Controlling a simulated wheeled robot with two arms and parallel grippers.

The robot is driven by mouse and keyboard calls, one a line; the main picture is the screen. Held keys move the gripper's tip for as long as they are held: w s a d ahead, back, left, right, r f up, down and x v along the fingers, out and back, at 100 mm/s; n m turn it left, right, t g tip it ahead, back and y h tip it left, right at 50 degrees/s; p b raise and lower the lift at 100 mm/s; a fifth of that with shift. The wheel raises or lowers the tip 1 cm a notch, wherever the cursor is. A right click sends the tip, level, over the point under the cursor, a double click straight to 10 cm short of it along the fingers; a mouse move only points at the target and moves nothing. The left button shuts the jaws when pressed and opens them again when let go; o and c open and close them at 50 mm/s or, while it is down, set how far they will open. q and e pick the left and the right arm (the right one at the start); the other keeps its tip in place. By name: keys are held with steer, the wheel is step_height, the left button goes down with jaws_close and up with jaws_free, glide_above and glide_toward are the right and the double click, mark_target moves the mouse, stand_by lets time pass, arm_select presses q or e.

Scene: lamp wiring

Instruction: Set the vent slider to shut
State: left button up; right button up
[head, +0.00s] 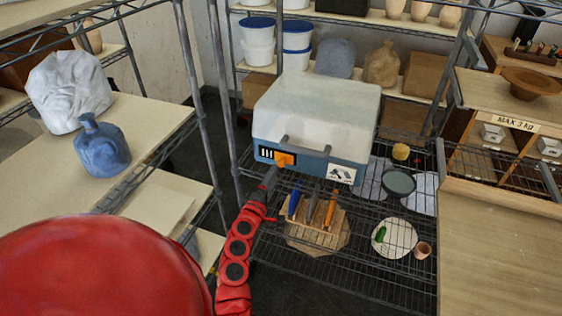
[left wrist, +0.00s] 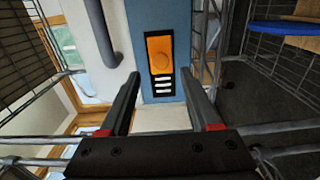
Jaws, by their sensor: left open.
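The orange vent slider (head: 284,159) sits on a black plate on the blue lower front of a white-lidded box (head: 318,108). In the head view it covers the plate's right part, and several white slots show uncovered at its left. In the left wrist view the slider (left wrist: 160,53) is at the plate's top end, with white slots bare below it. My left gripper (head: 271,176) is just below and in front of the plate. Its two fingers are apart and empty in the left wrist view (left wrist: 160,75), pointing at the panel on either side of the plate. My right gripper is not in view.
A grey handle (head: 305,147) sticks out of the box front, right of the slider. A wooden tool block (head: 316,225) stands on the wire shelf below. A table with a blue jug (head: 101,146) is at left, and a wooden bench (head: 500,250) at right.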

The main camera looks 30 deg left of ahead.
mark_target(280, 165)
arm_select(q)
steer(key=x, duration=0.7)
steer(key=shift+w+f, duration=0.1)
steer(key=shift+w, duration=0.2)
jaws_close()
steer(key=shift+a, duration=0.15)
